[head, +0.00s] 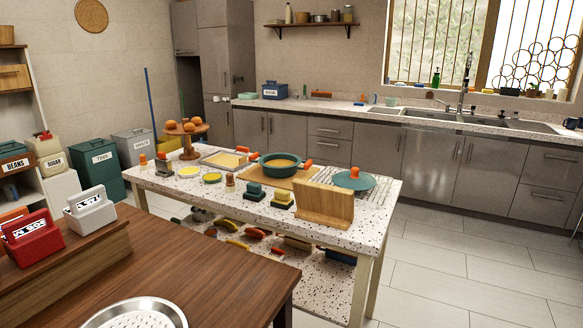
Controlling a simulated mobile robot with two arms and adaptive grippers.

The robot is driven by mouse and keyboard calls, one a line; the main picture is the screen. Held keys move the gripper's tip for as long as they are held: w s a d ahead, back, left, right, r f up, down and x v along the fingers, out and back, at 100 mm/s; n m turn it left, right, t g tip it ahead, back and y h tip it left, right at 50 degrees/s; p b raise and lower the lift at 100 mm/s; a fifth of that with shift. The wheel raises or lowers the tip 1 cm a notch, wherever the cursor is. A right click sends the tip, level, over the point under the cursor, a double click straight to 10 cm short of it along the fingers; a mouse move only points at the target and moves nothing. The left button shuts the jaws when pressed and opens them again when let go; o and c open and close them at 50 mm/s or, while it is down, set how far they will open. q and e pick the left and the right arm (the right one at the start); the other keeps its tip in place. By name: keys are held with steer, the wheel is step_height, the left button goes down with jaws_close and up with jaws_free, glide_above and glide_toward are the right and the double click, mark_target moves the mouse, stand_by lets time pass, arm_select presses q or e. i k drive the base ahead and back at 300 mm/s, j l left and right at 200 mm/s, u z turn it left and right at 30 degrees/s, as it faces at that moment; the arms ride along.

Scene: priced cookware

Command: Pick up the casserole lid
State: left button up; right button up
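The casserole lid (346,183), a teal disc with an orange knob, lies near the right end of the speckled island table (384,205). It appears to rest on a wire rack (381,190), behind a wooden block or stand (325,207) that stands close in front of it. The teal casserole (263,170) with orange handles stands to its left on a wooden board, uncovered, with something orange-brown inside. Neither of my grippers shows in the head view.
A brown wooden counter (190,265) is in front, with a metal colander (135,316), a red caddy and a white caddy. Several small items crowd the island table, including a fruit stand (187,131). Tiled floor (450,255) is open to the right.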

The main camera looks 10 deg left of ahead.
mark_target(355, 180)
steer(key=u, duration=0.4)
steer(key=i+u, duration=0.1)
steer(key=u, duration=0.75)
steer(key=i+l+u, duration=0.1)
steer(key=u, duration=0.7)
steer(key=i+l+u, duration=0.1)
steer(key=l+u, duration=0.15)
steer(key=u, duration=0.2)
steer(key=i+l+u, duration=0.1)
steer(key=l+u, duration=0.15)
steer(key=u, duration=0.2)
steer(key=l+z, duration=0.35)
steer(key=l, duration=0.35)
steer(key=i+l+z, duration=0.1)
steer(key=l+z, duration=0.2)
steer(key=l, duration=0.45)
